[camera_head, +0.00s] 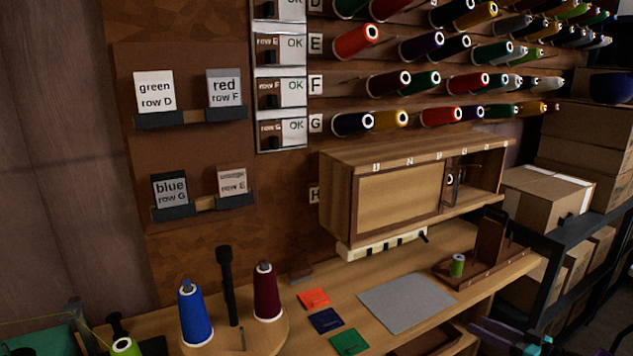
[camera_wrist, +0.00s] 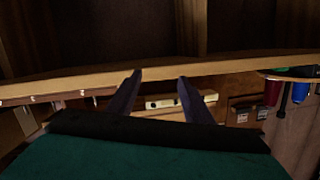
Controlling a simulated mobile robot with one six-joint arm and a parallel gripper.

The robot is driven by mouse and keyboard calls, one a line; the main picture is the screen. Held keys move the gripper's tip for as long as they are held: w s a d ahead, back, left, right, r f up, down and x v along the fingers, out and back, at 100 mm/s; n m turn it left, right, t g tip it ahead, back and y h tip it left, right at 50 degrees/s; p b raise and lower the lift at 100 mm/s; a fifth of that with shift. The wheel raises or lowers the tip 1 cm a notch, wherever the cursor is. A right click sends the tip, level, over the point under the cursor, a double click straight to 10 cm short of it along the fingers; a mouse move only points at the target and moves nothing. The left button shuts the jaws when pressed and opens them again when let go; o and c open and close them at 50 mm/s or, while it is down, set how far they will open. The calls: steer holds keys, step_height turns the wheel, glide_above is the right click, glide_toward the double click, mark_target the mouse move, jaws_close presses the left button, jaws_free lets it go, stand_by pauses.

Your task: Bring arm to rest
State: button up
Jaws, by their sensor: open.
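My gripper (camera_wrist: 159,78) shows in the wrist view as two dark fingers, spread apart with nothing between them. The wrist view appears upside down, with the table edge (camera_wrist: 60,83) crossing behind the fingertips. The fingers seem clear of the table, though the exact gap cannot be told. A dark and green surface (camera_wrist: 150,155) fills the bottom of that view. In the head view, a purple and teal shape (camera_head: 507,337) at the lower right may be part of my arm, but it is too dim to be sure.
The wooden bench (camera_head: 330,300) holds a blue cone (camera_head: 194,315), a dark red cone (camera_head: 267,293), coloured cards and a grey mat (camera_head: 407,299). A small green spool (camera_head: 457,265) stands at right. A cabinet (camera_head: 400,200) and thread rows are on the wall. Boxes (camera_head: 545,192) fill a right shelf.

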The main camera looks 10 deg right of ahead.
steer(key=w+a+f+m+g+y+p, duration=0.15)
steer(key=a+f+g, duration=0.45)
steer(key=a+f, duration=0.75)
steer(key=a+f+m+g+y+p, duration=0.15)
steer(key=a+f+g, duration=0.35)
steer(key=a+f, duration=0.85)
steer(key=s+a+f+g+h+p, duration=0.25)
steer(key=s+a+f+g, duration=0.25)
steer(key=s+a, duration=0.5)
steer(key=s+a+f+n+g+h+p, duration=0.1)
steer(key=s+a+f+g+h, duration=0.3)
steer(key=s, duration=0.7)
step_height(320, 180, down, 2)
steer(key=shift+s+a+f+h, duration=0.2)
steer(key=shift+s+a+h, duration=0.15)
steer(key=shift+a+h, duration=0.65)
